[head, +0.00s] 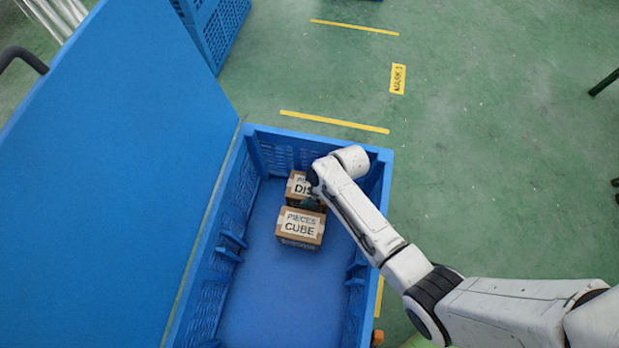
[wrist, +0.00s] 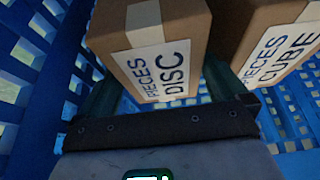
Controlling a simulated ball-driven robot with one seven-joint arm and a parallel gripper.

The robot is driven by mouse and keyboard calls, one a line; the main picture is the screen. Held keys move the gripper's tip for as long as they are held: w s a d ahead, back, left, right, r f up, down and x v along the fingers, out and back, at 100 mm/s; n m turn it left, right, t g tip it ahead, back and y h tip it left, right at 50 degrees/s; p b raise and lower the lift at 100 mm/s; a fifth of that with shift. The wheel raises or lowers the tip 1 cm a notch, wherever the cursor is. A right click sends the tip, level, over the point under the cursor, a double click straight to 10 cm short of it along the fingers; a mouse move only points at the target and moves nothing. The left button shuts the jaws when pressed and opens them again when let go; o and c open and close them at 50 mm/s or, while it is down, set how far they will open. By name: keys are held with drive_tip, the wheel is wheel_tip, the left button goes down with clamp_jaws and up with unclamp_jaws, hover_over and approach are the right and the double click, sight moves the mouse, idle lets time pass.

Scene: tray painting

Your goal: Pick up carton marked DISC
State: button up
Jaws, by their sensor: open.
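The DISC carton (head: 297,184) is a small brown box with a white label, standing at the far end inside a blue crate (head: 227,205). Its label is partly hidden behind my arm in the head view. In the wrist view the DISC carton (wrist: 160,52) stands between the two dark fingers of my gripper (wrist: 165,90), which are open on either side of it. Whether the fingers touch it I cannot tell. The CUBE carton (head: 300,229) stands just in front of it, close by; it also shows at the right in the wrist view (wrist: 268,45).
The crate's slatted walls stand close around the cartons. The near part of the crate floor is bare. A large blue panel (head: 120,160) rises at the left, and another blue crate (head: 213,28) stands behind. Yellow strips (head: 335,122) mark the green floor.

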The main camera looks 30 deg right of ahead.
drive_tip(key=shift+f, duration=0.25)
idle(0.3)
drive_tip(key=c, duration=1.5)
drive_tip(key=shift+c, duration=0.5)
drive_tip(key=shift+r, duration=0.1)
